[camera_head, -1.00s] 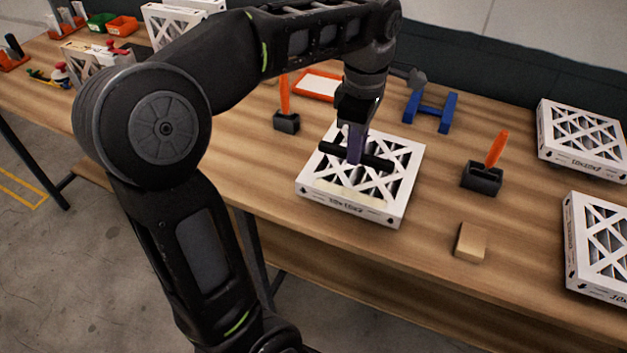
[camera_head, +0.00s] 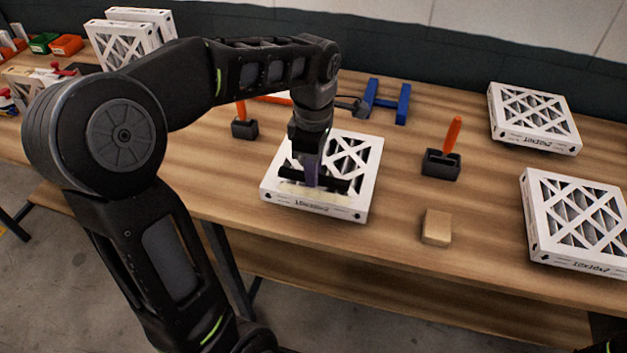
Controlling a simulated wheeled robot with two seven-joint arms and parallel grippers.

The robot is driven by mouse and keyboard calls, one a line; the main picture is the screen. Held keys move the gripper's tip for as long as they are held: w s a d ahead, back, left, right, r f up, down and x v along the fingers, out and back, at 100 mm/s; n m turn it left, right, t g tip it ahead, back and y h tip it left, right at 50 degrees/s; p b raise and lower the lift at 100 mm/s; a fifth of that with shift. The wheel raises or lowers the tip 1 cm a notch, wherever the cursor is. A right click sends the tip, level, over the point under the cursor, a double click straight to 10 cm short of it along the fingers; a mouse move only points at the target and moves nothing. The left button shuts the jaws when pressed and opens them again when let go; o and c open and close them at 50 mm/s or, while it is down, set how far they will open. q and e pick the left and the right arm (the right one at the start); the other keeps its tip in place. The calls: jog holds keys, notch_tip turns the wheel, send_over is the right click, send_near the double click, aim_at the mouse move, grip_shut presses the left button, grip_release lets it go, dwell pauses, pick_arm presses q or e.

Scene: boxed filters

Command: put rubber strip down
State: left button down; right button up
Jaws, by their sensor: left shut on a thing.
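A black rubber strip (camera_head: 336,184) is held crosswise in my left gripper (camera_head: 312,176), whose jaws are shut on it. The strip lies over the front part of a white boxed filter (camera_head: 362,171) with a lattice face, close above or touching it; I cannot tell which. A pale cream band (camera_head: 318,196) runs along the filter's front edge, just in front of the strip. My gripper and wrist hide part of the filter's left side. My right gripper is not in view.
Dark holders with orange handles (camera_head: 453,134) (camera_head: 240,110) stand on both sides of the filter. A tan block (camera_head: 436,227) sits to its right. A blue stand (camera_head: 387,101) is behind. More filters (camera_head: 578,222) (camera_head: 532,118) lie at the right. Wooden table (camera_head: 400,205) shows bare between them.

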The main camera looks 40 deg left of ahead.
pick_arm(q)
notch_tip(320, 180, down, 3)
jog(key=shift+r+p, duration=0.1)
jog(key=shift+p, duration=0.2)
jog(key=shift+f, duration=0.4)
jog(key=shift+f, duration=0.2)
jog(key=c, duration=1.3)
grip_release()
jog(key=shift+c, duration=0.2)
